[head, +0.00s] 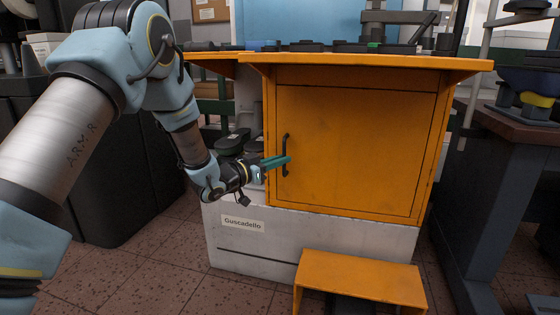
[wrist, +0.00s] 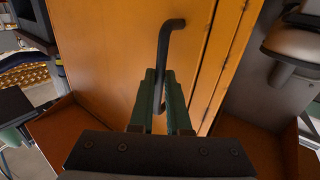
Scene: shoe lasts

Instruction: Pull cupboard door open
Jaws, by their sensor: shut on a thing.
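The orange cupboard door (head: 350,150) is flush in its frame and looks closed. Its black bar handle (head: 286,155) runs upright near the door's left edge. My gripper (head: 287,160) reaches in from the left with its green fingers at the middle of the handle. In the wrist view the door (wrist: 110,45) fills the upper middle, and the handle (wrist: 163,55) passes down between the two fingers of my gripper (wrist: 161,85). The fingers are shut on the handle. The handle's lower part is partly hidden by the fingers.
An orange step (head: 360,278) stands on the tiled floor below the door, in front of the white base (head: 300,240) labelled Guscadello. The orange top (head: 370,65) overhangs the door. A dark bench (head: 515,130) stands at the right.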

